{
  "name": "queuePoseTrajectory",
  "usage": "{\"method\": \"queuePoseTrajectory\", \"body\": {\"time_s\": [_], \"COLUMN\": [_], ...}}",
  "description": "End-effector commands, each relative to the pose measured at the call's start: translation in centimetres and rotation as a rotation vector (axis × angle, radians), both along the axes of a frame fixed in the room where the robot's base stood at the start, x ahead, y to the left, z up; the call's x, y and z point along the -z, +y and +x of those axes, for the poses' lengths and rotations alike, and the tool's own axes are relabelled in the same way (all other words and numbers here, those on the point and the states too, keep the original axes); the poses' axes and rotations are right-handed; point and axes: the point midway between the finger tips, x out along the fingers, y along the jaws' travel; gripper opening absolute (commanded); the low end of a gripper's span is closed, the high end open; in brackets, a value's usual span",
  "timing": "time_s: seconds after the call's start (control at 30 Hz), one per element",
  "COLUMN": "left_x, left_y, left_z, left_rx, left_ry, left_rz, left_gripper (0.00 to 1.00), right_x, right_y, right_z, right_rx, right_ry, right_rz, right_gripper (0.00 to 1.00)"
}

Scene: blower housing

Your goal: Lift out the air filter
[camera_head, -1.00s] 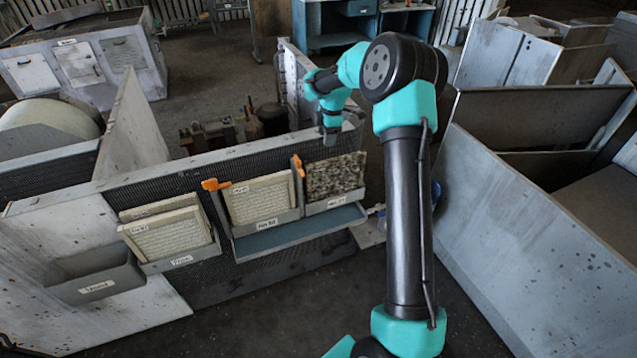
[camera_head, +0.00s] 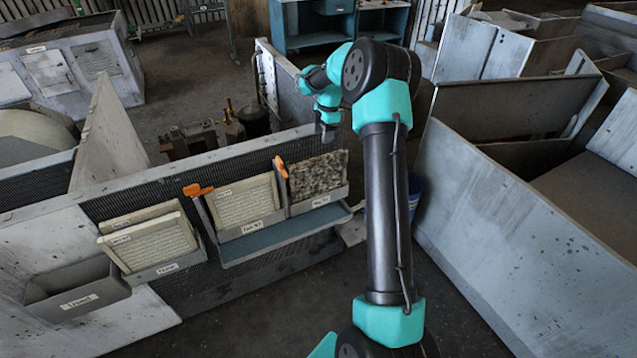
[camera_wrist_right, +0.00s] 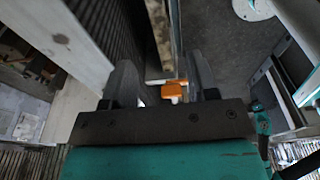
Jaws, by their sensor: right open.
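A dark, speckled filter panel (camera_head: 318,178) stands in the right-hand holder on the mesh wall. A cream pleated panel (camera_head: 247,203) stands in the middle holder, between a left orange-tipped lever (camera_head: 197,190) and a right orange-tipped lever (camera_head: 281,168). I cannot tell from the labels which panel is the air filter. My right gripper (camera_head: 328,132) hangs above and behind the dark panel, partly hidden by its own arm. In the right wrist view its jaws (camera_wrist_right: 161,65) are open, with an orange tip (camera_wrist_right: 173,90) showing between them; contact is unclear. My left gripper is out of view.
More cream panels (camera_head: 150,242) stand in a left holder, beside an empty grey bin (camera_head: 78,290). A blue-grey shelf (camera_head: 285,238) juts out below the middle and right holders. Large grey metal panels (camera_head: 530,230) stand at right. The floor in front is clear.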

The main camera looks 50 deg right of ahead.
Motion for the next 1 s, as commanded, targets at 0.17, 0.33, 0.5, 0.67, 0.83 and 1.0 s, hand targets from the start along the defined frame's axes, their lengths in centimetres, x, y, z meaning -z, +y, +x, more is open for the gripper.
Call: {"method": "queuePoseTrajectory", "body": {"time_s": [0.17, 0.33, 0.5, 0.67, 0.83, 1.0], "left_x": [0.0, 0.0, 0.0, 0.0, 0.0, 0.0], "left_y": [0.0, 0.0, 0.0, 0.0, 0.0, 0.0], "left_z": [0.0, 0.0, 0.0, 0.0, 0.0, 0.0], "left_rx": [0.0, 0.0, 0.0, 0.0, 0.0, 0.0], "left_ry": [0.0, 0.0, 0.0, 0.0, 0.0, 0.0], "left_rz": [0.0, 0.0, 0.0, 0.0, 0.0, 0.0], "left_gripper": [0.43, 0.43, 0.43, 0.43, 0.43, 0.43], "right_x": [3.2, 6.0, 7.9, 8.3, 8.2, 8.9], "right_y": [0.5, 0.9, 1.1, 1.2, 1.2, 1.2], "right_z": [0.1, 0.3, 0.4, 0.4, 0.4, 0.5], "right_rx": [-0.001, -0.001, 0.0, 0.0, 0.0, 0.0], "right_ry": [0.003, 0.003, 0.001, 0.0, 0.0, 0.001], "right_rz": [0.001, 0.001, 0.0, 0.0, 0.0, 0.0], "right_gripper": [0.53, 0.53, 0.53, 0.53, 0.53, 0.53]}}
